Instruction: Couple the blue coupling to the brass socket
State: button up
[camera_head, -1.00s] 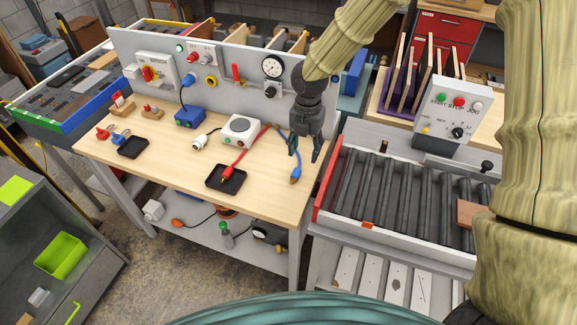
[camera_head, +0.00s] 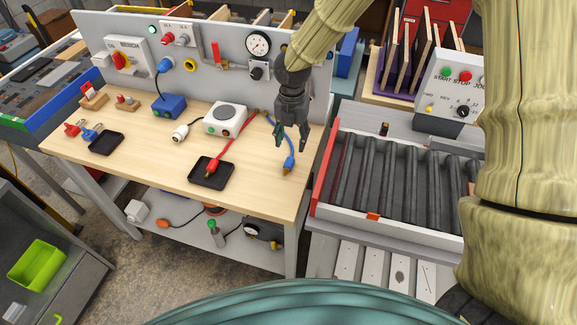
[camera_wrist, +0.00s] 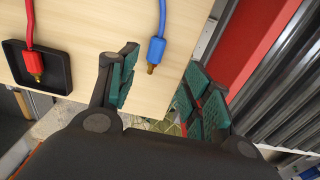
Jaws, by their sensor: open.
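The blue coupling (camera_head: 289,163) is on a blue hose and has a brass tip. It lies on the right part of the wooden bench top; the wrist view also shows it (camera_wrist: 157,50). My gripper (camera_head: 290,140) is open and empty, pointing down close to the coupling. In the wrist view the coupling appears ahead, between the spread green-padded fingers (camera_wrist: 160,80), apart from both. A yellow-ringed round port (camera_head: 190,65) is on the upright grey panel; I cannot tell whether it is the brass socket.
A red coupling (camera_head: 212,166) lies in a black tray (camera_head: 197,180) left of the blue one. A white box (camera_head: 225,120) and blue box (camera_head: 169,107) stand behind. The roller conveyor (camera_head: 395,170) is right of the bench. The front bench top is mostly clear.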

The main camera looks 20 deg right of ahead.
jog(key=p, duration=0.1)
send_over(289, 160)
jog(key=shift+s+d+f, duration=0.15)
jog(key=shift+f, duration=1.1)
jog(key=shift+s+d+f, duration=0.1)
jog(key=shift+f, duration=1.1)
jog(key=shift+w+a+f+p, duration=0.15)
jog(key=shift+f+p, duration=0.4)
jog(key=shift+f, duration=0.3)
jog(key=shift+w+f+p, duration=0.15)
jog(key=shift+f+p, duration=0.35)
jog(key=shift+f, duration=1.2)
grip_shut()
